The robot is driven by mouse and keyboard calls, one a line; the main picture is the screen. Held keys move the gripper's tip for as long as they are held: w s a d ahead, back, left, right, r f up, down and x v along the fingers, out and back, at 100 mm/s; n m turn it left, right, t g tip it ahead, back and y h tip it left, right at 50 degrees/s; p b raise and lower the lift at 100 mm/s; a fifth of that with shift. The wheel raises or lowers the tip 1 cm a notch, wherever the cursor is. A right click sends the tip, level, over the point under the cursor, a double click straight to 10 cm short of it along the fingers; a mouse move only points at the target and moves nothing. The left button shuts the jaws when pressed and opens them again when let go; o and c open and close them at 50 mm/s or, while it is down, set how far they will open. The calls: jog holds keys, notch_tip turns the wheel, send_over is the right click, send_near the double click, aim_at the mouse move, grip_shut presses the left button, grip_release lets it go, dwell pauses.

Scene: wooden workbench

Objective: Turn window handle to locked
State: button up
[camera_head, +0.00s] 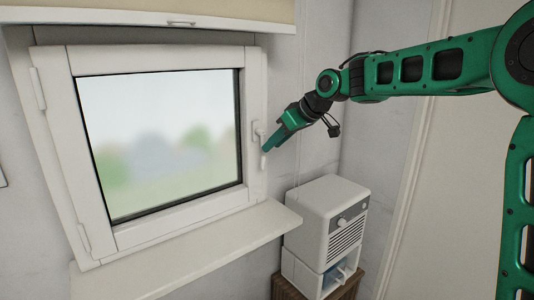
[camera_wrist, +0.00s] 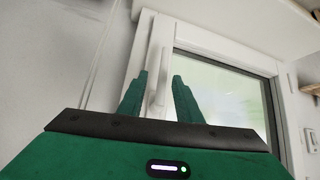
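The white window handle (camera_head: 263,161) is on the right side of the window frame, pointing down along it. In the wrist view the handle (camera_wrist: 158,88) stands between my two green fingers. My gripper (camera_head: 267,150) is at the handle in the head view and covers part of it. In the wrist view my gripper (camera_wrist: 160,75) is open, with a finger on each side of the handle and visible gaps. I cannot tell whether either finger touches it. The white window (camera_head: 160,235) appears closed in its frame.
A white sill (camera_head: 190,246) juts out below the window. A white box-shaped appliance (camera_head: 318,205) stands right of the sill on a wooden top (camera_head: 345,290). A rolled blind (camera_head: 150,15) hangs above the window.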

jog(key=v, duration=0.3)
jog(key=shift+s+d+r, duration=0.15)
jog(key=s+d+f+m+g+h, duration=0.1)
jog(key=s+d+f+m+h, duration=0.3)
jog(key=s+d, duration=0.6)
jog(key=s+d+f+m+g+h, duration=0.15)
jog(key=s+d+f+m, duration=0.4)
jog(key=d, duration=0.75)
jog(key=s+d+f+m+g, duration=0.1)
jog(key=s+d+f+m, duration=0.1)
jog(key=s, duration=0.8)
jog(key=s+d+f+m+g, duration=0.1)
jog(key=s+f, duration=0.4)
jog(key=s, duration=0.5)
jog(key=s+d+f+m+g, duration=0.2)
jog(key=s+d+f+m, duration=0.1)
jog(key=s, duration=0.7)
jog(key=shift+s+d+f, duration=0.25)
jog(key=shift+d+f, duration=0.35)
jog(key=shift+d, duration=0.5)
jog(key=shift+h, duration=0.25)
